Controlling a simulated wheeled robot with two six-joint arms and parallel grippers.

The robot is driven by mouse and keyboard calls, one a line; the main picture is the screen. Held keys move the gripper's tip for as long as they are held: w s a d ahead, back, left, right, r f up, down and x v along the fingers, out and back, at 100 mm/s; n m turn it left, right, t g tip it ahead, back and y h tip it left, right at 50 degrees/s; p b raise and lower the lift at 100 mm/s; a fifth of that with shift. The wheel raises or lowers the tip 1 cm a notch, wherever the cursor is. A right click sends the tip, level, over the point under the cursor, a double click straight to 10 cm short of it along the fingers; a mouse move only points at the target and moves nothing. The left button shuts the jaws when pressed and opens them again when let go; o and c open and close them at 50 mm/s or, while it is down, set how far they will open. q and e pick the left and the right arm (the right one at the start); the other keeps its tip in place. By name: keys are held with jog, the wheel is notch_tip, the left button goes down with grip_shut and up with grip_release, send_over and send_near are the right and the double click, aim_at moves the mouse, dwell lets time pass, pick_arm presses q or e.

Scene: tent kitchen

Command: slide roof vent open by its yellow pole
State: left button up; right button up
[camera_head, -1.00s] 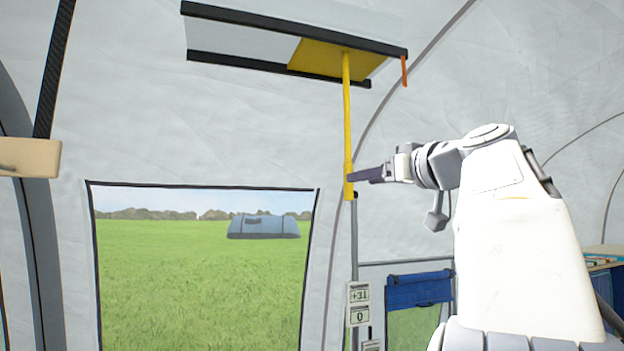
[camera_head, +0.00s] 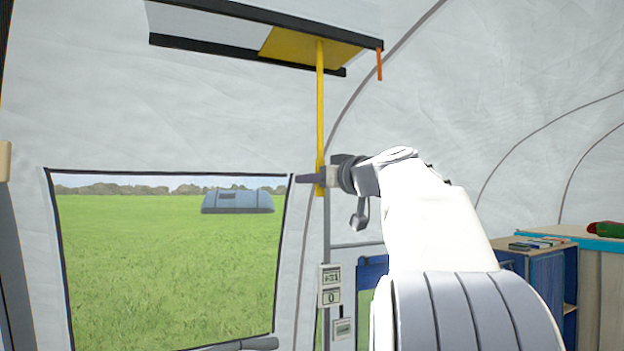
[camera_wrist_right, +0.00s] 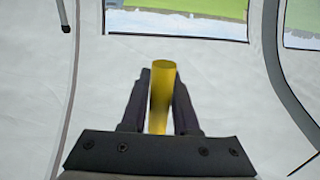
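The roof vent's dark frame (camera_head: 265,19) runs across the top of the head view. A yellow panel (camera_head: 300,46) fills its right part; a pale grey area lies left of it. The yellow pole (camera_head: 320,100) hangs upright from the panel. My right gripper (camera_head: 305,179) is at the pole's lower end, its dark fingers reaching left past it. In the right wrist view the pole (camera_wrist_right: 162,88) stands between the two fingers, which sit close on both sides of it. My left gripper is not in view.
An orange strip (camera_head: 379,65) hangs from the frame's right end. A grey upright post with small labelled cards (camera_head: 330,285) stands below the pole. A window (camera_head: 165,260) is at left. A blue cabinet (camera_head: 540,275) stands at right. A grey object (camera_head: 250,344) at the bottom edge is unclear.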

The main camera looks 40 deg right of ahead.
grip_shut()
dwell(1.2)
